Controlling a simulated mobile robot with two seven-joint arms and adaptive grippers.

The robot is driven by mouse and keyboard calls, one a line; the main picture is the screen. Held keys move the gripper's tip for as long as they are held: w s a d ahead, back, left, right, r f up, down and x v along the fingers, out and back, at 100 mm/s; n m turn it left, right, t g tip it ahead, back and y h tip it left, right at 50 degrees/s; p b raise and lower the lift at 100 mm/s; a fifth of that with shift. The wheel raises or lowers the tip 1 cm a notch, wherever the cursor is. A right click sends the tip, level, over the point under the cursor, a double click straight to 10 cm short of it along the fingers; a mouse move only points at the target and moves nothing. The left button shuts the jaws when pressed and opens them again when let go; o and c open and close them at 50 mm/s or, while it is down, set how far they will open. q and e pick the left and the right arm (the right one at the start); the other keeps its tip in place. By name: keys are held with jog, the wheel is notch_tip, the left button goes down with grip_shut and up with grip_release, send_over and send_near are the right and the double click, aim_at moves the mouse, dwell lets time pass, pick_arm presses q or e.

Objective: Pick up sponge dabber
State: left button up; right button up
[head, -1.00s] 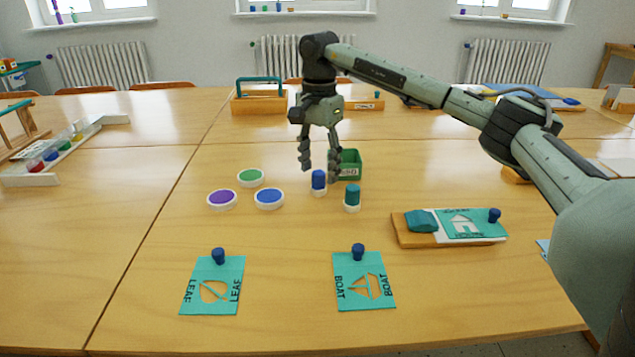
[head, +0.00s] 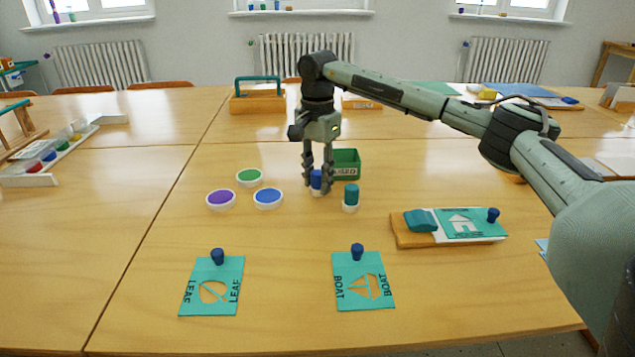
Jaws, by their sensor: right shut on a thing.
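A blue sponge dabber with a white base (head: 316,180) stands on the table behind the middle of the setup. My right gripper (head: 318,188) points straight down, with its fingers on both sides of this dabber and closed on it. The fingers hide part of the dabber, and I see no clear gap under it. A teal dabber with a white base (head: 351,198) stands upright just to the right of the gripper. My left gripper is not in view.
Ink pads in purple (head: 221,199), blue (head: 268,198) and green (head: 249,177) lie left of the gripper. A green box (head: 346,163) is close behind. Stencil cards LEAF (head: 228,270) and BOAT (head: 349,296) lie in front. A wooden board (head: 418,240) is at right.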

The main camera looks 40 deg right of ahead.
aim_at(315, 174)
jog(key=shift+r, duration=0.3)
jog(key=r, duration=0.4)
jog(key=shift+a, duration=0.35)
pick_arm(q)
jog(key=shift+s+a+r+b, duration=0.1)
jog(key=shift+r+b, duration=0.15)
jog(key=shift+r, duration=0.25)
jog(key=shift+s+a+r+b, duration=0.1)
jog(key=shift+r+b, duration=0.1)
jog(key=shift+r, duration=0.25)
pick_arm(e)
jog(key=s+a+r, duration=0.2)
jog(key=a+r, duration=0.4)
jog(key=a, duration=0.4)
jog(key=shift+a+r, duration=0.25)
jog(key=shift+a, duration=0.15)
jog(key=shift+s, duration=0.1)
